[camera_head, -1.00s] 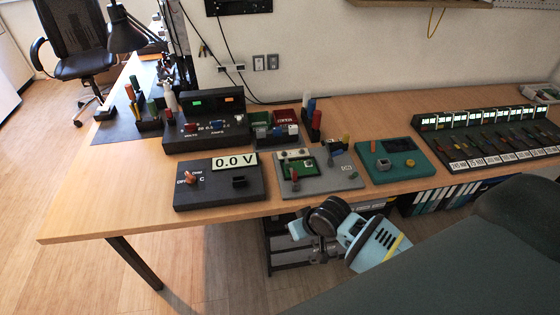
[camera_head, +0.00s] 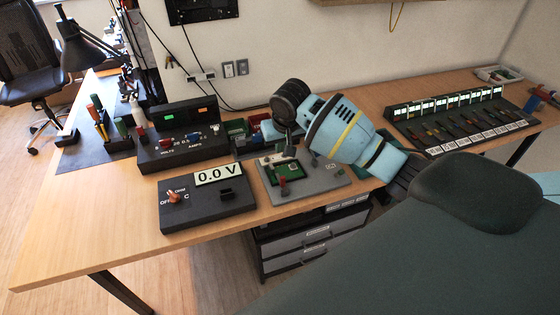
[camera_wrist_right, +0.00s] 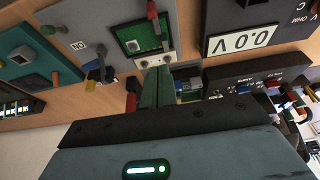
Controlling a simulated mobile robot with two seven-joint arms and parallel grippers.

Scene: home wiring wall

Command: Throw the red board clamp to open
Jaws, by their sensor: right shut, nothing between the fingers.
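The grey board fixture (camera_head: 318,184) lies on the bench, with a small green circuit board (camera_head: 271,173) on it. The red board clamp (camera_head: 283,186) is a small lever with a red handle, standing up at the front edge of the green board. In the right wrist view the red handle (camera_wrist_right: 152,10) is at the top, beside the green board (camera_wrist_right: 133,36). My right gripper (camera_head: 291,147) is above the back part of the fixture, apart from the red clamp. Its fingers (camera_wrist_right: 157,72) are shut and empty. My left gripper is not in view.
A dark meter box (camera_head: 208,206) reading 0.0 V stands left of the fixture. A black power supply (camera_head: 178,152) stands behind it. My right arm hides part of the fixture and the bench behind. A sloped rack (camera_head: 460,118) is at the right. Bare bench (camera_head: 90,215) lies at the left.

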